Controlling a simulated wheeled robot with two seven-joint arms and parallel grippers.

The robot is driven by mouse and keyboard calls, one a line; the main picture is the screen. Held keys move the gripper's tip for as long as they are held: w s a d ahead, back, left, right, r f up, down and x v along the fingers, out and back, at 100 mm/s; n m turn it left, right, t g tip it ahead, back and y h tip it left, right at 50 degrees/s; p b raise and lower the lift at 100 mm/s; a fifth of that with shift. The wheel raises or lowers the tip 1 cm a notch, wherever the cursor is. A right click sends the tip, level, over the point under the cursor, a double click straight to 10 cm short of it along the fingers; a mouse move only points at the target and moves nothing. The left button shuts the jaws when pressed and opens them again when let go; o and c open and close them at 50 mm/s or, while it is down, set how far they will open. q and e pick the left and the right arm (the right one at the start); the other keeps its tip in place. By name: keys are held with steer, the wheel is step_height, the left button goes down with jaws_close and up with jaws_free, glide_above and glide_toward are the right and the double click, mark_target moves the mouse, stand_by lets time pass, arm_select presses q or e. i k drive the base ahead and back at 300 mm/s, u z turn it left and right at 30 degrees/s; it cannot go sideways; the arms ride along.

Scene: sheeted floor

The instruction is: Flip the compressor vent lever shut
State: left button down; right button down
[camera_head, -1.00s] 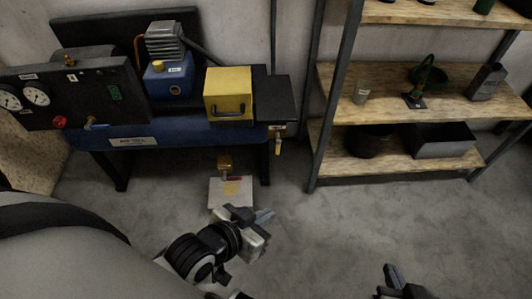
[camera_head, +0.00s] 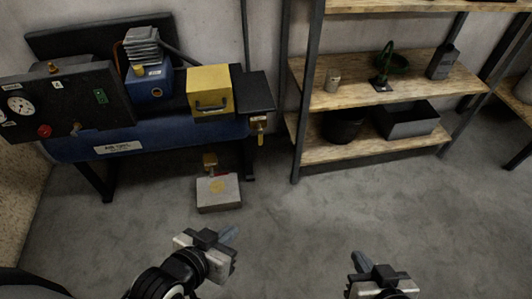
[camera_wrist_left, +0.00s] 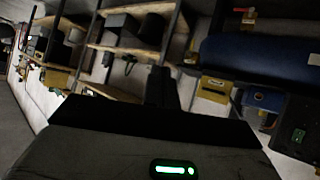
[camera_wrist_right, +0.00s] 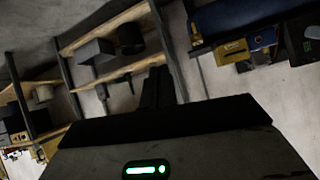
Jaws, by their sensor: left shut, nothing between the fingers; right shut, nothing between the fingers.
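The compressor has a blue tank (camera_head: 150,143) that stands at the left in the head view. A small valve with a hanging yellow lever (camera_head: 260,135) is at its right end. Another small lever (camera_head: 76,129) is on the dark gauge panel (camera_head: 75,105). I cannot tell which is the vent lever. A brass valve with a red handle (camera_head: 211,168) sits on a pale block (camera_head: 219,193) on the floor. My left gripper (camera_head: 230,234) is shut and empty, in front of the block. My right gripper (camera_head: 358,262) is shut and empty, farther right. Both are apart from the compressor.
A yellow box (camera_head: 210,92) and a blue motor unit (camera_head: 148,82) sit on top of the compressor. A wooden shelf rack (camera_head: 340,95) with a black bucket (camera_head: 344,125) and a grey bin (camera_head: 406,122) stands to the right. The concrete floor (camera_head: 310,215) in front is clear.

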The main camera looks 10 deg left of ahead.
mark_target(260, 131)
steer(key=u, duration=1.15)
steer(key=i, duration=0.5)
steer(key=u, duration=0.05)
